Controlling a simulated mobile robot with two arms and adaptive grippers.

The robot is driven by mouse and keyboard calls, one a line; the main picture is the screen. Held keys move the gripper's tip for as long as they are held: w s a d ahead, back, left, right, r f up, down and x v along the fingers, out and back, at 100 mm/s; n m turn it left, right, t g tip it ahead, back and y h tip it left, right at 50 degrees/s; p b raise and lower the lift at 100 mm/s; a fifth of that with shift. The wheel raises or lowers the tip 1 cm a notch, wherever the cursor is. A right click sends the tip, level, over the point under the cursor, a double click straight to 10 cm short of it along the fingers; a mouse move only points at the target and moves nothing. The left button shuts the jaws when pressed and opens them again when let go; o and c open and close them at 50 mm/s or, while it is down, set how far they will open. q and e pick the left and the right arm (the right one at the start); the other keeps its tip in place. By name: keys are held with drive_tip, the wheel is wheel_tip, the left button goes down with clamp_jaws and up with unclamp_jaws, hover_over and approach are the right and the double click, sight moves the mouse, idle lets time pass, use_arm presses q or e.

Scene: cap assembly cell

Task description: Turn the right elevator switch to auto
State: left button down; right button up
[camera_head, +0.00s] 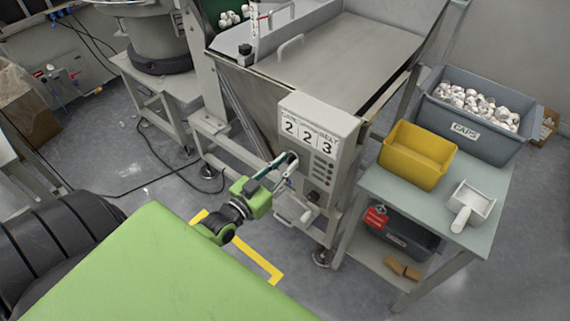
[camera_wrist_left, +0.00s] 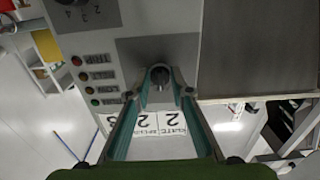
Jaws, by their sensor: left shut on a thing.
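The control box (camera_head: 330,133) has a face with digit cards reading 2 2 3. My left gripper (camera_head: 286,165) reaches its left side from the lower left. In the left wrist view, the box face shows upside down and the fingertips of my left gripper (camera_wrist_left: 160,96) are closed around a small dark switch knob (camera_wrist_left: 160,75) on a grey plate. My right gripper is in neither view.
A row of small buttons (camera_wrist_left: 93,75) and a numbered dial (camera_wrist_left: 72,2) sit beside the knob. A metal hopper (camera_head: 340,50) stands behind the box. A side table (camera_head: 480,235) at right holds a yellow bin (camera_head: 415,155), a grey caps bin (camera_head: 470,145) and a scoop (camera_head: 470,205).

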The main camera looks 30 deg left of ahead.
use_arm(q)
drive_tip(key=c, duration=1.8)
unclamp_jaws()
drive_tip(key=shift+c, duration=0.2)
drive_tip(key=s, duration=1.2)
drive_tip(key=shift+a, duration=0.45)
drive_tip(key=shift+f, duration=0.1)
drive_tip(key=s+f+g+y, duration=0.1)
drive_tip(key=s+f+g, duration=0.3)
drive_tip(key=f, duration=1)
drive_tip(key=s+f+g, duration=0.3)
drive_tip(key=s+f, duration=0.1)
drive_tip(key=f, duration=1)
drive_tip(key=s+d+f+g, duration=0.5)
drive_tip(key=s+f, duration=0.4)
drive_tip(key=s, duration=0.2)
drive_tip(key=s+d+f+m+g, duration=0.1)
drive_tip(key=s+d+f+g, duration=0.4)
drive_tip(key=s+f, duration=0.5)
drive_tip(key=shift+s+m, duration=0.3)
drive_tip(key=shift+s, duration=0.95)
